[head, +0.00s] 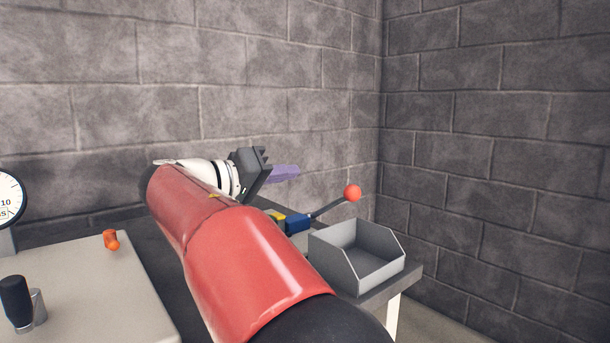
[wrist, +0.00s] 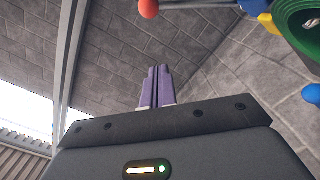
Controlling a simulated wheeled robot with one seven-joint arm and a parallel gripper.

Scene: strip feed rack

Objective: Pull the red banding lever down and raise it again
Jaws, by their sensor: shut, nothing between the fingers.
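The banding lever shows in the head view as a dark rod with a red ball knob (head: 352,192), slanting up and right from a blue block (head: 297,223). In the wrist view the red knob (wrist: 148,8) is cut by the top edge, left of its rod. My gripper (head: 296,171) has purple fingers and is up and left of the knob in the head view, apart from it. In the wrist view my gripper (wrist: 157,70) has its fingers together with nothing between them. My red arm hides much of the lever's mount.
A grey open bin (head: 385,272) stands at the bench's right end, below the knob. A pale board (head: 85,290) at left carries a black cylinder (head: 15,300) and an orange piece (head: 110,239). A gauge (head: 10,195) is at far left. A green coil (wrist: 300,22) shows in the wrist view.

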